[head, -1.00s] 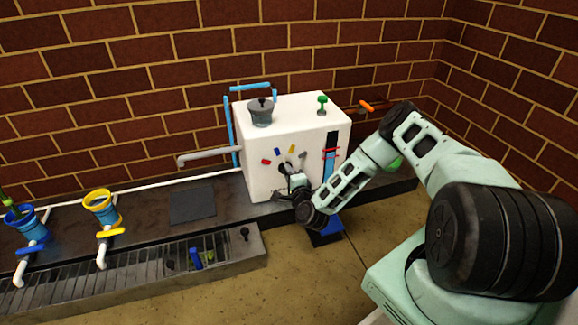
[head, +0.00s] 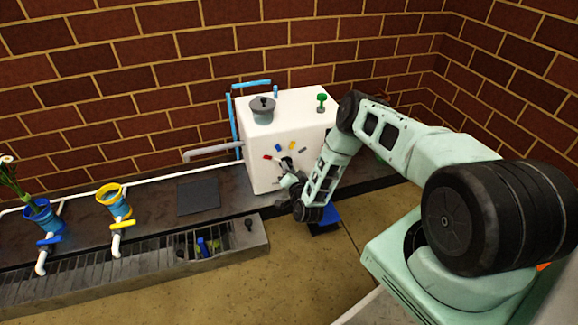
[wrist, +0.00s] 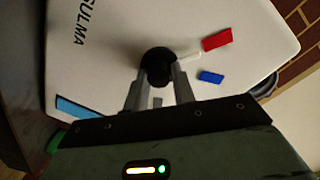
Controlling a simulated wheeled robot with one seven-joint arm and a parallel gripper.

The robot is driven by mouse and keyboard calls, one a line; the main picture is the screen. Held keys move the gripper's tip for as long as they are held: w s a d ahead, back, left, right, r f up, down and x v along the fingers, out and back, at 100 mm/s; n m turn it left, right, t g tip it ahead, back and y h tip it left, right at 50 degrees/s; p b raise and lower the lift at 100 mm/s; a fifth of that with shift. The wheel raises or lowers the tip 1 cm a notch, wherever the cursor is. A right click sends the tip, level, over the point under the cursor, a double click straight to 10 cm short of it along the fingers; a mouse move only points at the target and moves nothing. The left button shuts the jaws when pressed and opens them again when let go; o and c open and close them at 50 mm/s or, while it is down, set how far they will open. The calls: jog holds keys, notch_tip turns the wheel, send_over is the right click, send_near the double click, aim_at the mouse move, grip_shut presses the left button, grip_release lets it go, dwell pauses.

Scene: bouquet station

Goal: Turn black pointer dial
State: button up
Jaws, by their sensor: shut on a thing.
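The black dial (head: 287,164) is on the front face of the white box (head: 262,178), partly hidden by my gripper in the head view. In the wrist view the round black dial (wrist: 157,64) sits between the fingertips of my gripper (wrist: 158,76), which is shut on it. A pale pointer (wrist: 190,55) reaches from the dial towards the gap between the red mark (wrist: 217,39) and the blue mark (wrist: 211,77). In the head view, the yellow mark (head: 292,146) and a grey mark (head: 303,150) also lie around the dial.
A grey pot (head: 262,112) and a green knob (head: 322,100) are on top of the box. A blue bucket (head: 42,215) with a plant and a yellow-rimmed bucket (head: 117,206) stand left. A dark square plate (head: 198,197) lies on the counter. My arm covers the box's right side.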

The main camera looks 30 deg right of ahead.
jog(key=shift+w+r+n, duration=0.1)
jog(key=shift+w+n, duration=0.1)
jog(key=shift+n, duration=0.4)
jog(key=o, duration=1)
jog(key=shift+s, duration=0.2)
